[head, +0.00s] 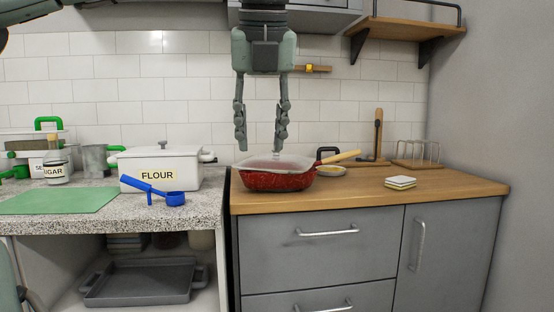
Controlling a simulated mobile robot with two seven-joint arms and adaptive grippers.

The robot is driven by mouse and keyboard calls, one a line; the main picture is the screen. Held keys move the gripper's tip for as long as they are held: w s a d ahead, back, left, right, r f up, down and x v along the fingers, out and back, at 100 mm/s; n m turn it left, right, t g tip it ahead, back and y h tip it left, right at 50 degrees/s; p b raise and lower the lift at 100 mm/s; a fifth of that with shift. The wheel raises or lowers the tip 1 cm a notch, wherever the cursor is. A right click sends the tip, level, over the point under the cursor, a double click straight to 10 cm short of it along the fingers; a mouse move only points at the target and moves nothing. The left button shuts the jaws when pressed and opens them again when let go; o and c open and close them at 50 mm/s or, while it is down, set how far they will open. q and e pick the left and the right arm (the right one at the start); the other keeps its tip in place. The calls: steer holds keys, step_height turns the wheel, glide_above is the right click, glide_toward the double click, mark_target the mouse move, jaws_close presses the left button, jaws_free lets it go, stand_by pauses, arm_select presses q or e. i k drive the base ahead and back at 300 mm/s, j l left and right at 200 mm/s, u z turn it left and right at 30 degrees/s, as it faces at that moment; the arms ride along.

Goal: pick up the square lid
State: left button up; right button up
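A see-through square lid (262,163) rests on a red speckled pan (277,181) on the wooden counter. A small pale knob shows at the middle of the lid. My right gripper is not in view.
A wooden spoon (340,157) and a small dish (332,171) lie beside the pan. A sponge stack (400,182) sits to the right, with free counter around it. A flour box (160,171) and a blue scoop (155,190) stand left. A shelf (410,30) hangs upper right.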

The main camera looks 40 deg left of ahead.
mark_target(283, 163)
steer(key=i+j, duration=0.55)
steer(key=j, duration=0.15)
steer(key=i+j, duration=0.6)
steer(key=j, duration=0.15)
